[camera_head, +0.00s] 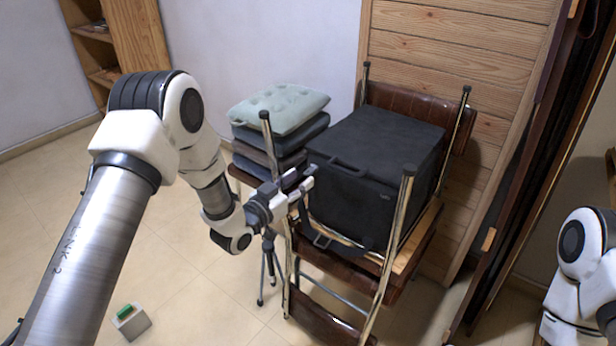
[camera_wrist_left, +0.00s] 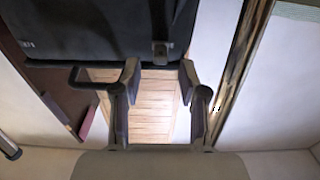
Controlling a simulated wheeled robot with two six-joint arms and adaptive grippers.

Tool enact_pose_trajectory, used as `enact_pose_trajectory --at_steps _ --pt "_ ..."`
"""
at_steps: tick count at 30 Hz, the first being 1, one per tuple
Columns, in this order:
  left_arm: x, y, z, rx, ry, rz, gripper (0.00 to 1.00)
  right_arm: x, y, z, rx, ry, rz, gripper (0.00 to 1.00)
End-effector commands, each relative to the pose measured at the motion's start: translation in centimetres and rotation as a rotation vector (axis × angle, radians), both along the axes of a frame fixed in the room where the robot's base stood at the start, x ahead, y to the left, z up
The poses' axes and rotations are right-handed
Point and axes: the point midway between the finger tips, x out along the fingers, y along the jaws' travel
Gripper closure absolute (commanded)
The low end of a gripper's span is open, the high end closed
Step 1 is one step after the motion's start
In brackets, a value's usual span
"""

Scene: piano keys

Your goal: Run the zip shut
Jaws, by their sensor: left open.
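A large black soft case (camera_head: 374,160) rests on a brown chair, with a dark handle on its top near the left side. In the left wrist view the black case (camera_wrist_left: 95,28) fills the upper left. A dark tab or strap end (camera_wrist_left: 160,52) hangs at its lower edge there; I cannot tell whether it is the zip's pull. The zip line itself cannot be made out. My left gripper (camera_head: 306,187) is beside the case's left side in the head view. Its two fingers (camera_wrist_left: 160,82) are apart with nothing between them, just below the tab in the wrist view.
The metal-framed chair (camera_head: 405,205) has posts rising around the case. Stacked cushions (camera_head: 280,108) stand left of it, and a small tripod (camera_head: 270,268) is below my left gripper. A grey block with a green top (camera_head: 131,320) lies on the open floor.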

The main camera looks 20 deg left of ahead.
Motion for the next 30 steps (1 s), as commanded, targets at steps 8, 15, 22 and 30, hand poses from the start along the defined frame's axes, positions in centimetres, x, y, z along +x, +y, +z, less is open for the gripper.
enact_pose_trajectory --at_steps 8,15,22,30 --pt "3.4 -1.2 0.0 -0.001 0.0 0.001 0.57 0.0 0.0 -0.2 0.0 0.0 0.0 0.57" --pt "3.4 -1.3 0.0 -0.002 0.002 0.001 0.68 0.0 0.0 -0.2 0.0 0.0 0.0 0.57" --pt "3.4 -1.2 0.0 -0.002 0.002 0.001 1.0 0.0 0.0 -0.2 0.0 0.0 0.0 0.57" --pt "3.4 -1.3 0.0 -0.002 0.002 0.001 1.0 0.0 0.0 -0.2 0.0 0.0 0.0 0.57"
